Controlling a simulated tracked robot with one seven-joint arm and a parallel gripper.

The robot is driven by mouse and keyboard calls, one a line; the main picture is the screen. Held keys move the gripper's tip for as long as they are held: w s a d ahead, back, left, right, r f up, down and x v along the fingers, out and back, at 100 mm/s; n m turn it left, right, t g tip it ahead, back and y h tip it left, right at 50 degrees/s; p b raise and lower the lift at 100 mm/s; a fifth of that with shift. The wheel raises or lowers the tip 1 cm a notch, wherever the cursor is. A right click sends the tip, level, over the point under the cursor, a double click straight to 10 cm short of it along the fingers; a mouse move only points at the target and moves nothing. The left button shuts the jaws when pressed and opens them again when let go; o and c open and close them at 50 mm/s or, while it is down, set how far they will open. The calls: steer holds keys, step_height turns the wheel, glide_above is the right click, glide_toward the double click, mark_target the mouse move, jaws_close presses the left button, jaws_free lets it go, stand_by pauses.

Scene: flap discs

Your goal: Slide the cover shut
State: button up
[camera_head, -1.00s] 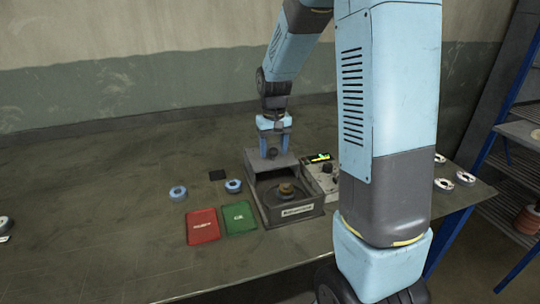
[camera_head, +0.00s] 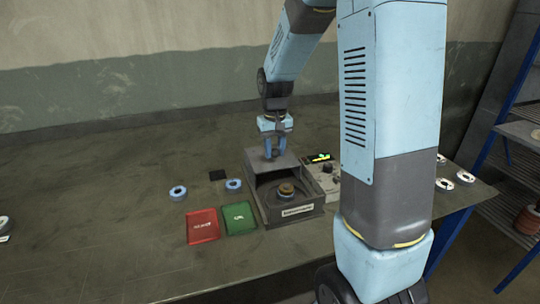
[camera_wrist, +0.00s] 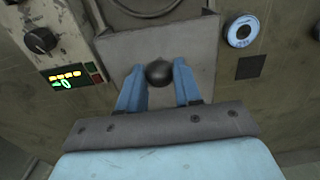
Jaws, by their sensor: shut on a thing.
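The grey cover (camera_head: 284,163) sits over the rear part of a dark open-topped box (camera_head: 292,212). The front of the box is uncovered, and a brownish disc (camera_head: 286,189) shows inside. In the wrist view, the cover (camera_wrist: 182,45) carries a round dark knob (camera_wrist: 159,73). My gripper (camera_head: 274,152) points down over the cover, its blue fingers shut on the knob from both sides. The wrist view also shows my gripper (camera_wrist: 158,82) around the knob. In the head view the fingers hide the knob.
A control box (camera_head: 326,175) with a dial and lit display stands to the right of the box. Blue-rimmed discs (camera_head: 178,192), a red mat (camera_head: 203,226) and a green mat (camera_head: 239,218) lie to the left. The far left bench is mostly clear.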

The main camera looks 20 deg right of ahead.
steer(key=shift+s, duration=6.6)
steer(key=o, duration=0.8)
steer(key=shift+s, duration=0.15)
step_height(320, 180, up, 8)
